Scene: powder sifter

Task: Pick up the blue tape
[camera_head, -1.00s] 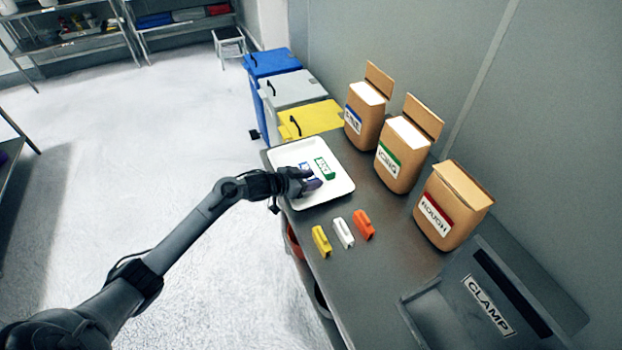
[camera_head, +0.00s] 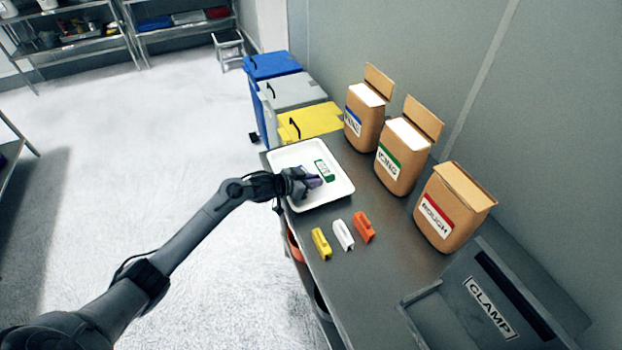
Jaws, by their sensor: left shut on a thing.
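The white tray (camera_head: 327,192) lies at the far left end of the grey table. My left gripper (camera_head: 311,181) is low over the tray, shut on the blue tape (camera_head: 304,169). The gripper hides most of the tape, and only a small blue and white bit shows at its far side. I cannot tell whether the tape is clear of the tray. A green and white labelled piece (camera_head: 323,170) lies in the tray just to the right of the gripper. My right gripper is not in view.
Yellow (camera_head: 321,243), white (camera_head: 343,234) and orange (camera_head: 363,227) clips stand on the table near the tray. Three brown bags (camera_head: 400,155) line the wall side. A grey clamp box (camera_head: 490,306) is at the near right. Lidded bins (camera_head: 290,92) stand beyond the table.

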